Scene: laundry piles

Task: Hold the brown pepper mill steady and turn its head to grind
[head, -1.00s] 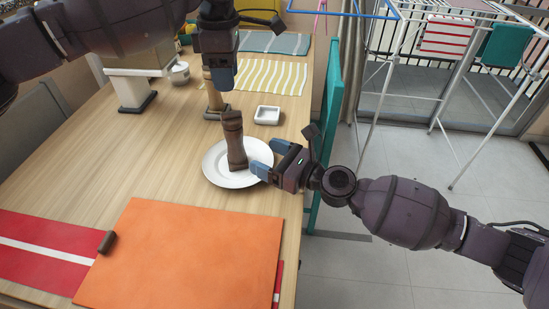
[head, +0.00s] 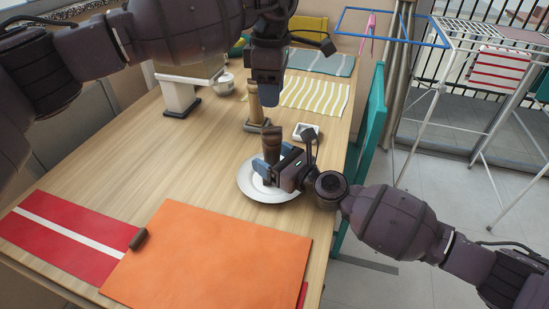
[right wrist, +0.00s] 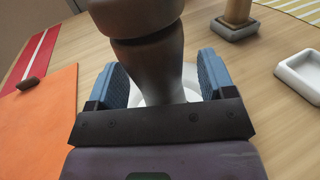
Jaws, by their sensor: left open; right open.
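The brown pepper mill (head: 271,143) stands upright on a white plate (head: 250,186). Its lower part is partly hidden by my right gripper in the head view. My right gripper (head: 273,174) is open, with its blue fingers on either side of the mill's body. In the right wrist view the mill (right wrist: 150,65) rises between the two fingers, with a small gap visible at the right finger. My left gripper (head: 265,82) points down, above and behind the mill, over a light wooden mill-like object (head: 255,104). It is open and apart from the brown mill.
An orange mat (head: 210,255) and a red striped mat (head: 65,240) with a small brown object (head: 138,238) lie in front.

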